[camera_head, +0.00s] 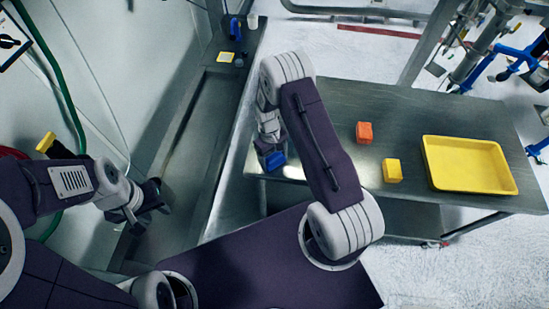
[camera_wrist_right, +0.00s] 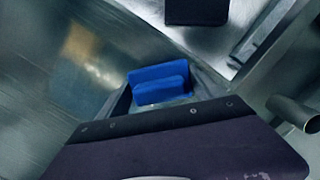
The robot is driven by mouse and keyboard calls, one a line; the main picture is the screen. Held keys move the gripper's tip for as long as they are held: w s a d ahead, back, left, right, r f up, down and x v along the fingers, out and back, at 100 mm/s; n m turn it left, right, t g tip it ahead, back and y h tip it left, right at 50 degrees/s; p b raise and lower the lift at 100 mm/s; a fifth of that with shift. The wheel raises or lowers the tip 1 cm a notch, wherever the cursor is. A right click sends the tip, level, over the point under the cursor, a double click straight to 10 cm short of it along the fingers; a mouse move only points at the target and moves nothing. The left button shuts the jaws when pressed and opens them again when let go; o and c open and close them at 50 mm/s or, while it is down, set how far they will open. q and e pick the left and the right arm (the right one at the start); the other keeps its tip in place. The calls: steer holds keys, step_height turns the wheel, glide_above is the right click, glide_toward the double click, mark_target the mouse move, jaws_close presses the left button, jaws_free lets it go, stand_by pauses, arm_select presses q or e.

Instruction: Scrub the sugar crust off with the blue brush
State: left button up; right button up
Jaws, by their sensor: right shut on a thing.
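The blue brush (camera_head: 274,161) is at the end of my right gripper (camera_head: 270,148), over the left edge of the steel table. It also shows in the right wrist view (camera_wrist_right: 160,82), where the gripper is shut on it. The fingertips are mostly hidden. A blurred tan patch (camera_wrist_right: 84,48) shows on metal in the right wrist view; I cannot tell whether it is sugar crust or a reflection. My left gripper (camera_head: 148,200) hangs at the left, by the steel trough, apart from the brush. Its finger opening is not clear.
The steel table (camera_head: 330,100) bears an orange block (camera_head: 365,132), a yellow block (camera_head: 392,170) and a yellow tray (camera_head: 470,186). The long steel trough (camera_head: 185,135) runs along the left wall. Small items, including a blue one (camera_head: 235,28), stand at its far end.

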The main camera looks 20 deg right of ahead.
mark_target(274, 157)
steer(key=r, duration=0.1)
steer(key=r+p, duration=0.1)
steer(key=r, duration=0.1)
steer(key=shift+s+a+r+p, duration=0.15)
steer(key=shift+s+p, duration=0.1)
steer(key=shift+p, duration=0.05)
steer(key=shift+w+r+p, duration=0.3)
steer(key=shift+r+p, duration=0.5)
steer(key=shift+p, duration=0.05)
steer(key=r+p, duration=0.2)
steer(key=r, duration=0.1)
steer(key=shift+s+r, duration=0.2)
steer(key=shift+r, duration=0.05)
steer(key=shift+w, duration=0.1)
steer(key=shift+f, duration=0.1)
